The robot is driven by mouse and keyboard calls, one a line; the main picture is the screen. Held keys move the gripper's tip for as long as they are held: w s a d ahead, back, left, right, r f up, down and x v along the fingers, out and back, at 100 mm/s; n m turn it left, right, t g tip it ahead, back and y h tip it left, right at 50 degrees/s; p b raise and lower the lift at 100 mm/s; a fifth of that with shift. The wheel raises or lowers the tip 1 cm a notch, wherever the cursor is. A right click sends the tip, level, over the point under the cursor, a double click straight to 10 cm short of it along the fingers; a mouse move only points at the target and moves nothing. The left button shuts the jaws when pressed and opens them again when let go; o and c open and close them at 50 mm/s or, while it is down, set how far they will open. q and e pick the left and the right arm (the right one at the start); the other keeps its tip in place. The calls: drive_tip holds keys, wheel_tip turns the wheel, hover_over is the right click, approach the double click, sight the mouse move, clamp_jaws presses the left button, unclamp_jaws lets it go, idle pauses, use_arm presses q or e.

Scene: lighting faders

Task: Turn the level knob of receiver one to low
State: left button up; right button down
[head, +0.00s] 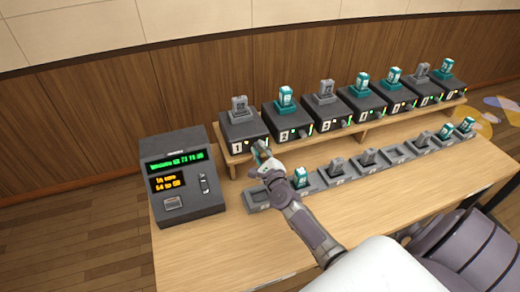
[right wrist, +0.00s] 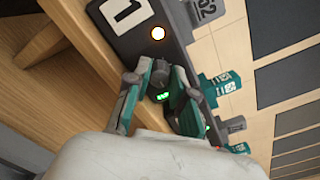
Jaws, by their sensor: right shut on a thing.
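Receiver one (head: 243,133) is the leftmost dark box on the raised shelf, with a white "1" label and a grey block on top. In the right wrist view its front (right wrist: 128,42) shows the "1" label and a round yellow light. My right gripper (head: 262,154) reaches its front at the lower right. The small grey level knob (right wrist: 156,78) sits between the green-lined fingers of the right gripper (right wrist: 158,82), which is shut on it. A green light glows just below the knob. In the head view the gripper hides the knob. My left gripper is not in view.
More numbered receivers (head: 288,120) with teal or grey blocks stand in a row to the right. A row of low docks (head: 335,170) lies in front of the shelf (head: 235,160). A console with lit displays (head: 188,175) stands left. The table front (head: 215,255) is clear.

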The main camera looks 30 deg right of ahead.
drive_tip(key=n+p, duration=0.1)
drive_tip(key=n, duration=0.5)
drive_tip(key=n+p, duration=0.1)
drive_tip(key=n, duration=0.5)
drive_tip(key=shift+f+n, duration=0.15)
drive_tip(key=shift+n, duration=0.25)
drive_tip(key=n+p, duration=0.1)
drive_tip(key=n, duration=1)
drive_tip(key=shift+f+n+p, duration=0.1)
drive_tip(key=shift+n+p, duration=0.3)
drive_tip(key=n, duration=0.5)
drive_tip(key=n+b, duration=0.1)
drive_tip(key=n, duration=0.3)
drive_tip(key=shift+d+f+n, duration=0.1)
drive_tip(key=shift+n, duration=0.3)
drive_tip(key=n+b, duration=0.2)
drive_tip(key=n, duration=0.3)
drive_tip(key=shift+n, duration=0.3)
drive_tip(key=shift+n+b, duration=1.2)
drive_tip(key=shift+n, duration=1.3)
drive_tip(key=shift+r, duration=0.2)
